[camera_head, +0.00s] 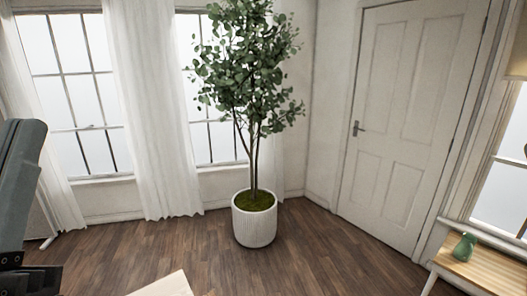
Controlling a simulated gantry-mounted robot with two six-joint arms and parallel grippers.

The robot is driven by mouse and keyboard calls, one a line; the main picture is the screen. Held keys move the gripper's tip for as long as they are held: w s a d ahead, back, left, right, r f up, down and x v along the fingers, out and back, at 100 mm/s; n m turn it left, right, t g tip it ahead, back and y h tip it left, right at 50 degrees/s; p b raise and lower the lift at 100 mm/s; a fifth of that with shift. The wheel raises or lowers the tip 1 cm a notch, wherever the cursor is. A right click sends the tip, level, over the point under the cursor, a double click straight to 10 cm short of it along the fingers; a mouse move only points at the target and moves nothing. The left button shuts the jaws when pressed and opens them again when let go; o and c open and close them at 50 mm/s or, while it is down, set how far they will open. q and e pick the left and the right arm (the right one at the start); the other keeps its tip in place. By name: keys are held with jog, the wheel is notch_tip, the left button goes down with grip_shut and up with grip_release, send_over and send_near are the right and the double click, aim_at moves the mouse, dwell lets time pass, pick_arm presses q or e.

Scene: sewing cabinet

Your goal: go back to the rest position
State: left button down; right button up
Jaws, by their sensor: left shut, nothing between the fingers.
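My left arm (20,170) stands at the left edge of the head view, partly cut off by the frame. My left gripper (38,278) is the black part low in the left corner, shut and empty. It touches nothing that I can see. My right gripper is not in view. No sewing cabinet can be made out for certain; only a pale wooden corner (165,286) shows at the bottom edge.
A white door (405,120) is shut behind. A small wooden table (490,268) at right holds a green vase (465,247). Curtained windows line the left wall.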

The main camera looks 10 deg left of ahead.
pick_arm(q)
jog(key=d+r+m+h+p, duration=0.2)
jog(key=d+h, duration=0.3)
jog(key=h, duration=0.3)
notch_tip(320, 180, up, 36)
jog(key=p, duration=3.5)
jog(key=shift+w+a+p, duration=0.3)
jog(key=shift+w+p, duration=0.05)
jog(key=shift+w, duration=0.05)
